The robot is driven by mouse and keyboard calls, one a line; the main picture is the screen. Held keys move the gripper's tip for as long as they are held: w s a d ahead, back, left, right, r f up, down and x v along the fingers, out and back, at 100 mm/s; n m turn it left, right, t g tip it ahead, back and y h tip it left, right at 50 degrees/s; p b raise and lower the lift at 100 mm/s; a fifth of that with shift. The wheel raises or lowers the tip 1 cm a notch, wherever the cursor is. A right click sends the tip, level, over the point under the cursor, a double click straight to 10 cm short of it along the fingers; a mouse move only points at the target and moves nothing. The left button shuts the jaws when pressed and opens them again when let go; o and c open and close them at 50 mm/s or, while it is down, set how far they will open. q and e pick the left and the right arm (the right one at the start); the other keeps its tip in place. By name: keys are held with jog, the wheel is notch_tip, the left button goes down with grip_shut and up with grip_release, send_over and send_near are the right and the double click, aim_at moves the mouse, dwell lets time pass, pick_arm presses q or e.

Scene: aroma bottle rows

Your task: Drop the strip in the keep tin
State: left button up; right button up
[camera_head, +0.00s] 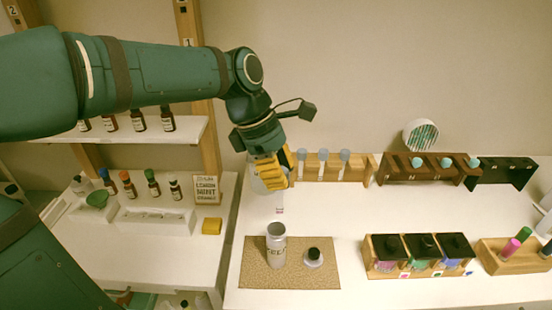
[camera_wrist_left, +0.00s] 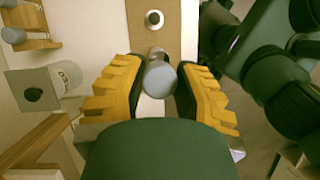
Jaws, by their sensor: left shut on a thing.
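My left gripper (camera_head: 273,174) has yellow fingers and is shut on the strip. A pale lower part of the strip (camera_head: 279,206) with a pinkish mark hangs below the fingers in the head view. In the left wrist view the fingers (camera_wrist_left: 157,88) close around a grey rounded knob, which I take for the strip's top (camera_wrist_left: 161,78). The keep tin (camera_head: 276,246) is a grey, upright cylinder with dark lettering. It stands on the cork mat, below the strip in the picture and apart from it. My right gripper is not in view.
The cork mat (camera_head: 255,276) also bears a black-topped bottle (camera_head: 314,254). A clear jar (camera_wrist_left: 66,76) is beside the gripper. Wooden racks (camera_head: 358,172) with grey-topped strips stand at the back. A holder with dark-lidded jars (camera_head: 422,249) stands right of the mat.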

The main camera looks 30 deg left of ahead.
pick_arm(q)
jog(key=shift+s+a+f, duration=0.1)
jog(key=shift+s+f, duration=0.05)
jog(key=shift+s, duration=0.4)
jog(key=shift+f+b, duration=0.55)
jog(key=shift+b, duration=0.1)
notch_tip(320, 180, down, 9)
jog(key=b, duration=0.5)
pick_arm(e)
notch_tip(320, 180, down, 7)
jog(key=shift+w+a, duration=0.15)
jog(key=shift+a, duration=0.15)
pick_arm(q)
jog(key=shift+r, duration=0.1)
jog(key=o, duration=0.9)
jog(key=shift+r, duration=0.1)
